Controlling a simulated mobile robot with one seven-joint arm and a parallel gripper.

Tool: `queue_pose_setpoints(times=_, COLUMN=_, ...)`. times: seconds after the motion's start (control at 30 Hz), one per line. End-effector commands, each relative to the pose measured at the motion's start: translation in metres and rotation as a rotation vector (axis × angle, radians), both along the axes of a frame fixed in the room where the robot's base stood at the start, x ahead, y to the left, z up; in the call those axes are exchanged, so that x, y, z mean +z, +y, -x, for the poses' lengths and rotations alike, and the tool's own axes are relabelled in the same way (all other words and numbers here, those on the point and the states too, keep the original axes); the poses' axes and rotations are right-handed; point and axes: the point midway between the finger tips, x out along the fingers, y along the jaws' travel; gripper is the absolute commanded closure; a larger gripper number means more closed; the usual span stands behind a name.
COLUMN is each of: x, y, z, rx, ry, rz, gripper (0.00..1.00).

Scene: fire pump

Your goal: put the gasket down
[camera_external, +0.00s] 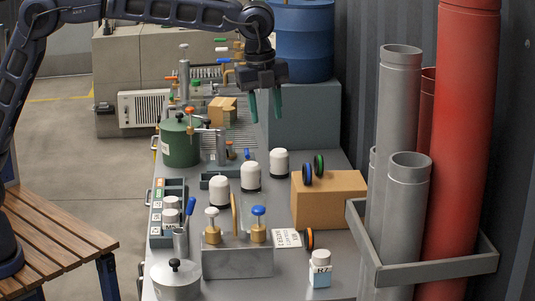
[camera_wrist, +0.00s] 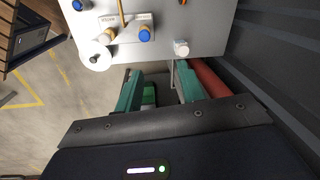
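My gripper (camera_external: 264,105) hangs high above the far part of the bench, its two green fingers apart and pointing down. In the wrist view my gripper (camera_wrist: 158,88) also shows its fingers apart, with no gasket visible between them. Several rings could be the gasket; I cannot tell which. A black-and-blue ring (camera_external: 307,174) and a black-and-green ring (camera_external: 319,165) stand upright at the cardboard box (camera_external: 325,205). A black-and-orange ring (camera_external: 309,240) stands in front of the box. A thin tan piece (camera_external: 234,215) stands upright between two brass valves on a grey block (camera_external: 238,262).
Several white-capped jars (camera_external: 250,177) stand mid-bench. A green tank (camera_external: 179,142) is at left and a lidded pot (camera_external: 176,278) at front. A white bottle (camera_external: 320,268) stands front right. Tall grey and red pipes (camera_external: 462,130) rise at the right in a rack.

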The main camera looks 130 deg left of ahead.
Motion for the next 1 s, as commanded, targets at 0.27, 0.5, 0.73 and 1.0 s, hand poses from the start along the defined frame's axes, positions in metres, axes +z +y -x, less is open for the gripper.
queue_pose_setpoints(times=0.27, x=0.042, y=-0.129, z=0.019, rx=0.091, ry=-0.059, rz=-0.014, gripper=0.61)
queue_pose_setpoints(times=0.5, x=0.059, y=-0.229, z=0.056, rx=0.175, ry=-0.116, rz=-0.010, gripper=0.61)
queue_pose_setpoints(times=0.73, x=0.062, y=-0.313, z=0.106, rx=0.254, ry=-0.172, rz=0.008, gripper=0.61)
queue_pose_setpoints(times=1.0, x=0.046, y=-0.393, z=0.178, rx=0.350, ry=-0.236, rz=0.050, gripper=0.61)
